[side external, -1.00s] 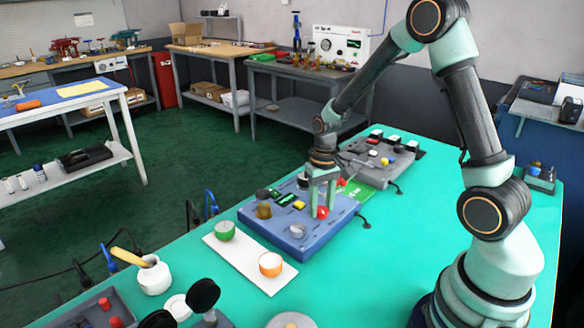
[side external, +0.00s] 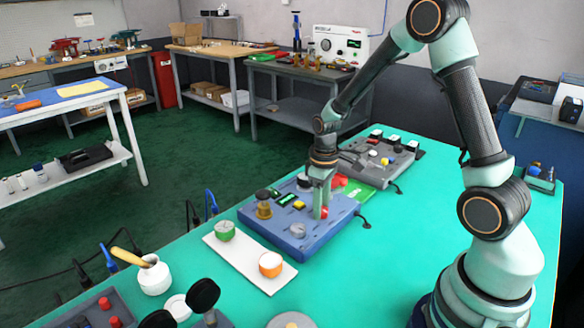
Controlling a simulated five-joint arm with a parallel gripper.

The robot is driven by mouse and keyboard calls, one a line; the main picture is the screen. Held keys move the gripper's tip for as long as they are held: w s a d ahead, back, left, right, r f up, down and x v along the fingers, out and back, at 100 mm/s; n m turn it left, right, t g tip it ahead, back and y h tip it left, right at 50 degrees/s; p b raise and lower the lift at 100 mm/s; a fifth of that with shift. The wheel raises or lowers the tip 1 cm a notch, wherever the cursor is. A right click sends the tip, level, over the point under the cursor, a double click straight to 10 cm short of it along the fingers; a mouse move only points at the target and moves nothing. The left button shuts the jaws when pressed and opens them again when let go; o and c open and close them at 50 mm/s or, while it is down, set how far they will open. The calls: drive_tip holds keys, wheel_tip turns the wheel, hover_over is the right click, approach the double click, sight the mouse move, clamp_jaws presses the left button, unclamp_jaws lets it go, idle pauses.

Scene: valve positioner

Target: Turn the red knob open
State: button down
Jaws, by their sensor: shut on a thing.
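The red knob (side external: 325,213) sits on the blue valve panel (side external: 333,227), near its right side. My gripper (side external: 320,211) points straight down at the panel and is shut on the red knob. The near finger covers part of the knob, so its pointer mark cannot be made out. A second red part (side external: 340,181) shows just behind my gripper, at the far edge of the panel.
The panel also carries a brass part (side external: 263,209), a yellow button (side external: 298,205) and a grey dial (side external: 297,230). A white board (side external: 250,264) with green (side external: 225,230) and orange (side external: 270,264) cups lies in front. A grey panel (side external: 370,160) stands behind.

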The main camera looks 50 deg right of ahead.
idle(0.3)
drive_tip(key=shift+c, duration=2.1)
unclamp_jaws()
drive_tip(key=shift+r, duration=0.15)
wheel_tip(320, 180, up, 12)
drive_tip(key=s+a+r+m+t, duration=0.2)
drive_tip(key=s+a+r+t, duration=0.3)
drive_tip(key=s+a+r, duration=0.3)
drive_tip(key=shift+s+a+t, duration=0.3)
drive_tip(key=shift+s+a, duration=0.2)
drive_tip(key=shift+s, duration=0.15)
